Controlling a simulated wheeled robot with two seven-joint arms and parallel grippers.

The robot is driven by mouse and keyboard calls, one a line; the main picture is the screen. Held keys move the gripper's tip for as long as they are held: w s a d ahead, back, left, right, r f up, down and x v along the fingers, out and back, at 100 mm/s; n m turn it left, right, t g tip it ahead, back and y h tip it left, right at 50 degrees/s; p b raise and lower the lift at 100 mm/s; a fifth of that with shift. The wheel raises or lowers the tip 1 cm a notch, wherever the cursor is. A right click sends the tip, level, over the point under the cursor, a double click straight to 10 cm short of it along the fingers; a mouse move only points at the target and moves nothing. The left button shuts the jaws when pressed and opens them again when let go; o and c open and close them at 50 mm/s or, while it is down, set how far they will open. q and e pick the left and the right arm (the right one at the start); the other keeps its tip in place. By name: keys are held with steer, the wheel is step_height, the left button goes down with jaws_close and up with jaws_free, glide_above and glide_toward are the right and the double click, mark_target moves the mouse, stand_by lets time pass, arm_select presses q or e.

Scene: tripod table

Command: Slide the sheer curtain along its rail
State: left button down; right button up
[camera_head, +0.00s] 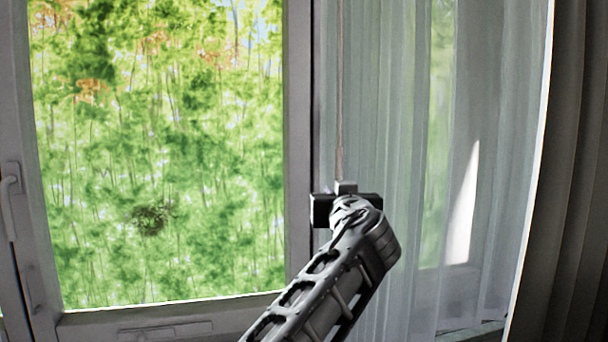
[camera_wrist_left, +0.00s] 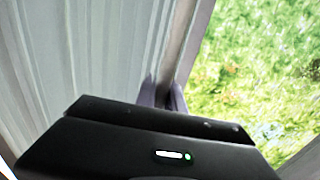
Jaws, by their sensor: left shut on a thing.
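The sheer curtain (camera_head: 395,110) hangs in pale vertical folds over the right part of the window in the head view. It fills the left of the left wrist view (camera_wrist_left: 90,60). A thin brownish rod (camera_head: 340,90) hangs down along its left edge. My left gripper (camera_head: 346,187) is at the rod's lower end and is shut on it; the grip itself is mostly hidden by the gripper body. Its fingertips (camera_wrist_left: 163,95) show at the curtain's edge in the left wrist view. The rail is out of view above. My right gripper is not in view.
The window pane (camera_head: 160,150) left of the curtain is uncovered, with green trees outside. A window frame post (camera_head: 299,130) stands just left of the gripper. A handle (camera_head: 10,200) juts out at the far left. A dark heavy curtain (camera_head: 570,170) hangs at the right.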

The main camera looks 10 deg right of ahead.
arm_select(q)
steer(key=shift+d+r, duration=0.1)
steer(key=shift+d, duration=0.35)
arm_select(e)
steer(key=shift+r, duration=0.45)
arm_select(q)
steer(key=c, duration=1.4)
jaws_free()
steer(key=shift+c, duration=0.2)
steer(key=s+a+b, duration=0.1)
steer(key=s+b, duration=0.4)
steer(key=s, duration=0.2)
steer(key=shift+s+a, duration=0.2)
steer(key=shift+s, duration=0.1)
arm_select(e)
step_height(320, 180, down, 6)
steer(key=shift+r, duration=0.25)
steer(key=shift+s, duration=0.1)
